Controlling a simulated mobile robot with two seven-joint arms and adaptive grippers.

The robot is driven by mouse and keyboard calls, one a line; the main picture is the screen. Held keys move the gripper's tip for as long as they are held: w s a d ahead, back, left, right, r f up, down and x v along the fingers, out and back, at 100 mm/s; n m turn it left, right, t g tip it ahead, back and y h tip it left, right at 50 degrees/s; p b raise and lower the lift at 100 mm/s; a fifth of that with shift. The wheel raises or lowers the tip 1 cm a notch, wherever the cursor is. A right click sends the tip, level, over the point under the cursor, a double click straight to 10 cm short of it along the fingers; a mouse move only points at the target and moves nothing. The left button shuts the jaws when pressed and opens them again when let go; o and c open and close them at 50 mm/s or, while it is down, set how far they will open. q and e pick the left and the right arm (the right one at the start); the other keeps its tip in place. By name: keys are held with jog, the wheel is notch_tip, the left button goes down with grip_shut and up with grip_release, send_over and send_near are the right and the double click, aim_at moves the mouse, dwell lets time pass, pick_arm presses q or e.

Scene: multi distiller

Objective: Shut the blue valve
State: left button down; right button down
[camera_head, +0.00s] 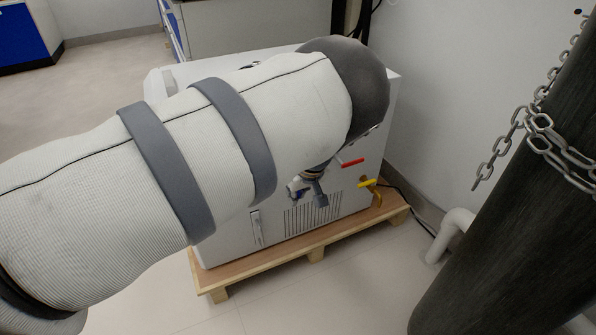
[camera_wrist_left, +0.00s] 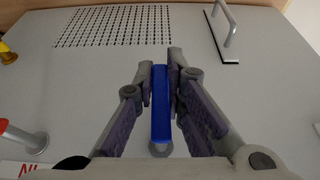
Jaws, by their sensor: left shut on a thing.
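The blue valve's handle (camera_wrist_left: 160,105) is a flat blue bar on the front of a white machine. In the left wrist view it lies between the two fingers of my left gripper (camera_wrist_left: 160,76), which is shut on it. The bar runs up and down in that view, with its round pivot just below. In the head view my left gripper (camera_head: 308,188) is at the machine's front, partly hidden by my own arm. Only a small bit of blue (camera_head: 295,188) shows beside it there. My right gripper is not in view.
A red valve handle (camera_head: 352,163) and a yellow one (camera_head: 368,183) are close to the right of my gripper. The white machine (camera_head: 335,205) stands on a wooden pallet (camera_head: 285,259). A dark cylinder (camera_head: 510,200) with a chain (camera_head: 540,122) stands at the right.

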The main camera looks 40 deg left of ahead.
pick_arm(q)
jog(key=shift+s, duration=0.1)
jog(key=c, duration=1.6)
grip_release()
jog(key=shift+c, duration=0.2)
jog(key=v, duration=1.2)
